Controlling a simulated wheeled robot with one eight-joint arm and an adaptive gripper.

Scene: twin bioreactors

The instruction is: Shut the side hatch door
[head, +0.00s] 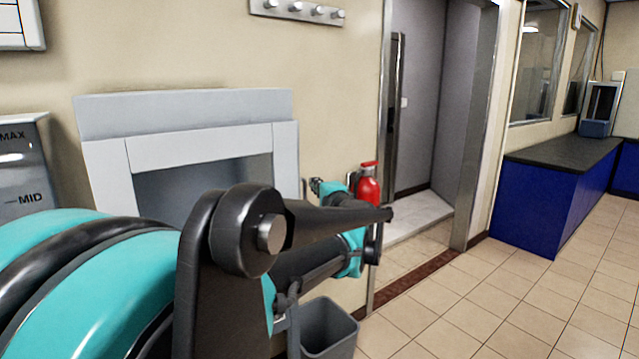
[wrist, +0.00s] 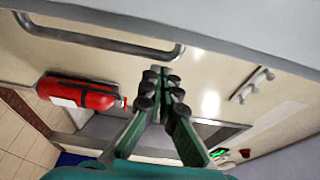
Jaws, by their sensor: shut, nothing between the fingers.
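A grey-framed wall hatch (head: 205,160) is at left in the head view, its recess partly hidden by my arm. I cannot clearly make out its door. In the wrist view a pale grey panel (wrist: 230,28) crosses the top; I cannot tell whether it is the door. A metal bar handle (wrist: 100,36) is below it at upper left, apart from my gripper. My gripper (wrist: 163,77) is shut and empty, its green fingers pointing up the wrist picture. In the head view my arm reaches right, in front of the hatch's right side, and hides most of the gripper.
A red fire extinguisher (head: 369,184) is on the wall beside the doorway (head: 428,110). A grey bin (head: 329,330) stands below my arm. Hooks (head: 297,9) are above the hatch. A blue counter (head: 540,200) is at right; the tiled floor before it is clear.

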